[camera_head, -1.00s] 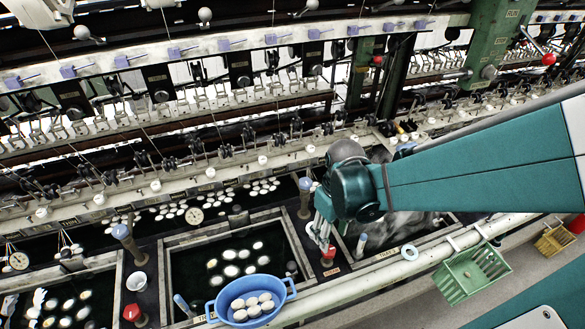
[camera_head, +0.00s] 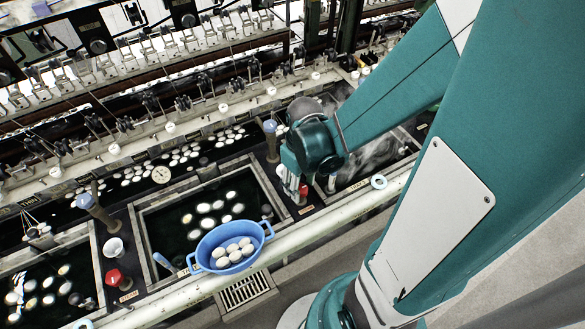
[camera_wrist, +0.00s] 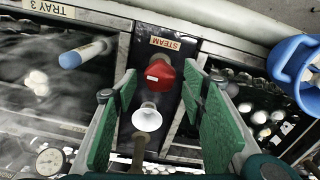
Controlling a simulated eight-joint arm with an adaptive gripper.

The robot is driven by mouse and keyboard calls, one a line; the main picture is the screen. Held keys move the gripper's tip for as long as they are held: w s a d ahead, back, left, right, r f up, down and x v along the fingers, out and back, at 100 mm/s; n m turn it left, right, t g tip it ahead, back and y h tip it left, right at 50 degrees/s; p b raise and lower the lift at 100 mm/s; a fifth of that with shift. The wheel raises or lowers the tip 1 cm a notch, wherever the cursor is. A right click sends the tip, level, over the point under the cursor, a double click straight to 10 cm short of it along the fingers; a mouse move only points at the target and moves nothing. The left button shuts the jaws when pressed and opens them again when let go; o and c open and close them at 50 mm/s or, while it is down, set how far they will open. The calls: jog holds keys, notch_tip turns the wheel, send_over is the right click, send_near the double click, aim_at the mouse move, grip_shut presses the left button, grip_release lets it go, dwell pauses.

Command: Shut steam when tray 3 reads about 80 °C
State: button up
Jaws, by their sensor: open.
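The red steam knob (camera_wrist: 160,75), beneath a STEAM label (camera_wrist: 172,43), stands between the open fingers of my gripper (camera_wrist: 160,88), with visible space on both sides. In the head view the red knob (camera_head: 303,192) is just below and right of my gripper (camera_head: 291,182). Tray 3 (camera_wrist: 100,75) is left of the knob in the wrist view, with its TRAY 3 label (camera_wrist: 48,8) at the top left. A round white dial (camera_wrist: 50,160) sits at the lower left; its reading is too small to tell.
A white cup (camera_wrist: 147,116) stands below the knob in the wrist view, also between the fingers. A blue-tipped white handle (camera_wrist: 85,53) lies over tray 3. A blue basin of cocoons (camera_head: 232,250) sits on the front rail. Another red knob (camera_head: 114,278) is at the left.

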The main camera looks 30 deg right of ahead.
jog(key=shift+f, duration=0.3)
jog(key=c, duration=0.9)
jog(key=shift+m, duration=0.3)
jog(key=m+b, duration=0.1)
jog(key=m, duration=0.2)
jog(key=shift+m, duration=0.4)
jog(key=shift+m+b, duration=0.7)
jog(key=shift+m, duration=1.6)
